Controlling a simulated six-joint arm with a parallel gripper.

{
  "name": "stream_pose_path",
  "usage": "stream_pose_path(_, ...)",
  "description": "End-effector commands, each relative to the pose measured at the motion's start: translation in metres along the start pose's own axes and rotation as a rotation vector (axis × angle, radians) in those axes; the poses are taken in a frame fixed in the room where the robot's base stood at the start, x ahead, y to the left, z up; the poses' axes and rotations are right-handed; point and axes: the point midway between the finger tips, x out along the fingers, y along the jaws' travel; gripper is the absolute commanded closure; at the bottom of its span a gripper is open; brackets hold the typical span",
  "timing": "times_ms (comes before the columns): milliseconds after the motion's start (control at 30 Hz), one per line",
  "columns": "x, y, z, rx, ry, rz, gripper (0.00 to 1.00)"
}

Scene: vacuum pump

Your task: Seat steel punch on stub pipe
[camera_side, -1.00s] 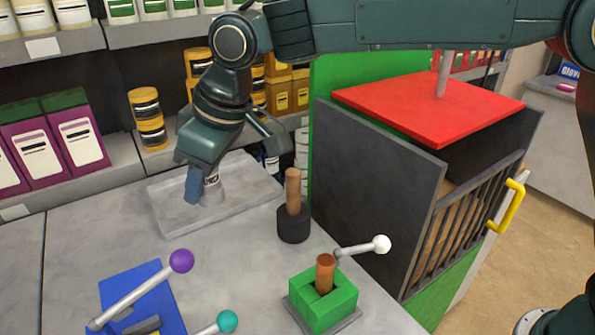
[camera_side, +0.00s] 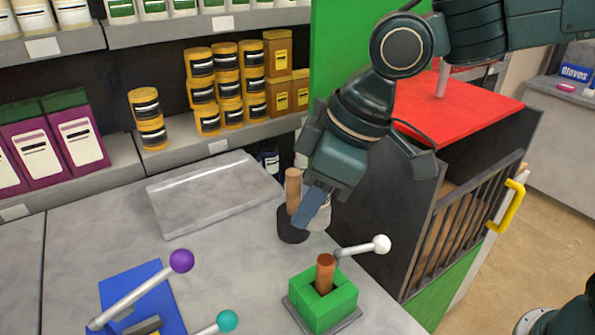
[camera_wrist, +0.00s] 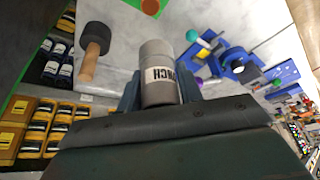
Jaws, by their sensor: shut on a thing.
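The steel punch is a grey cylinder with a white label reading PUNCH, seen in the wrist view (camera_wrist: 159,68). My gripper (camera_side: 318,206) is shut on it, with one blue finger on each side. In the side view the punch (camera_side: 321,216) is mostly hidden behind the near finger. The stub pipe (camera_side: 325,272) is a copper-brown upright cylinder in a green block (camera_side: 328,304). My gripper is above and beyond it, apart from it. The pipe's round orange top shows at the upper edge of the wrist view (camera_wrist: 150,6).
A black-headed mallet (camera_side: 293,222) with upright wooden handle (camera_side: 292,190) stands just left of my gripper. A white-knobbed lever (camera_side: 380,244) rises beside the green block. An empty grey tray (camera_side: 170,222) lies at back left. A blue fixture (camera_side: 140,292) with a purple-knobbed lever is front left.

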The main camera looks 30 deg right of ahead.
Motion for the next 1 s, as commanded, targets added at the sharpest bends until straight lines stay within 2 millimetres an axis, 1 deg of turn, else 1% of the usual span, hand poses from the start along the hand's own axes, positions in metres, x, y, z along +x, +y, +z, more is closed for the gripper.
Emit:
stream_pose_path(100, -0.004, -0.002, 0.012, 0.0, 0.002, 0.001, 0.94)
stream_pose_path(200, -0.005, -0.002, 0.017, 0.0, 0.002, 0.001, 0.94)
stream_pose_path(533, -0.004, -0.002, 0.019, 0.0, 0.001, 0.001, 0.94)
stream_pose_path(767, 0.004, -0.002, 0.022, 0.0, 0.0, 0.001, 0.94)
stream_pose_path(1000, 0.017, -0.002, 0.028, 0.0, 0.0, 0.001, 0.94)
